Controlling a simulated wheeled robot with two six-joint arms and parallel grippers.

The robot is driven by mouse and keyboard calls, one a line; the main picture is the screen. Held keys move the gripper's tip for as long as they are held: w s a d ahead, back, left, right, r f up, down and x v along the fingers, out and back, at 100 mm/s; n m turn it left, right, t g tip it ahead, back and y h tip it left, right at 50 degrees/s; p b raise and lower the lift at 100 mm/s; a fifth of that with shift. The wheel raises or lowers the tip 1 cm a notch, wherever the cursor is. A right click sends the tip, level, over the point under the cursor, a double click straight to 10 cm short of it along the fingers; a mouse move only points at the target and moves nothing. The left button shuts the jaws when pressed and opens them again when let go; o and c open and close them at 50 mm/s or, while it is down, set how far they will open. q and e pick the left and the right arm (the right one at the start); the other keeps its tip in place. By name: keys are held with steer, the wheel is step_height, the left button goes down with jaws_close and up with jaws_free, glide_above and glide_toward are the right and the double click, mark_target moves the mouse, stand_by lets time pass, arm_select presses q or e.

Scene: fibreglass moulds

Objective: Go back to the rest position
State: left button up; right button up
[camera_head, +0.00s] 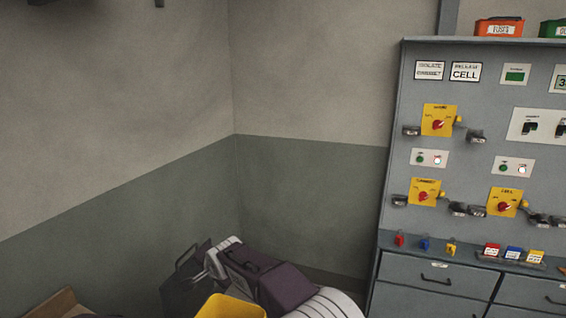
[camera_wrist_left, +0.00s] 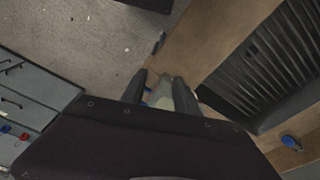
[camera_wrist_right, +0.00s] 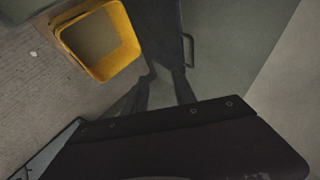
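My left gripper (camera_wrist_left: 160,88) shows in the left wrist view with its two dark fingers apart. A pale object (camera_wrist_left: 164,97) with a bit of blue shows between or beyond the fingers; I see no clear grip on it. My right gripper (camera_wrist_right: 158,88) shows in the right wrist view with its fingers apart and nothing visible between them. A dark purple part of my own arm shows low in the head view; the left arm is not in that view.
A grey control cabinet (camera_head: 490,90) with yellow switches and drawers stands at the right. A yellow bin (camera_wrist_right: 128,50) stands on the floor near the right gripper, beside a dark panel with a handle (camera_wrist_right: 187,50). A slatted dark panel (camera_wrist_left: 262,75) lies on brown board near the left gripper.

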steer(key=w+d+r+m, duration=0.1)
steer(key=w+d+r, duration=0.2)
steer(key=w+d, duration=0.2)
steer(key=s+d+r+m+t+h, duration=0.1)
steer(key=s+d+m+h, duration=0.15)
steer(key=d, duration=1.45)
steer(key=s+d+f+g+h, duration=0.1)
steer(key=s+d+f, duration=0.1)
steer(key=s+d, duration=0.3)
steer(key=s+d+f+g+h, duration=0.1)
steer(key=s+d+f, duration=0.15)
steer(key=d, duration=0.35)
steer(key=s+d+f+n+g, duration=0.2)
steer(key=s+f+n, duration=0.2)
steer(key=s, duration=0.7)
steer(key=s+d+f+n+g, duration=0.3)
steer(key=s+f+n, duration=0.2)
steer(key=s, duration=0.6)
step_height(320, 180, down, 2)
steer(key=shift+f, duration=0.25)
steer(key=shift+s, duration=0.1)
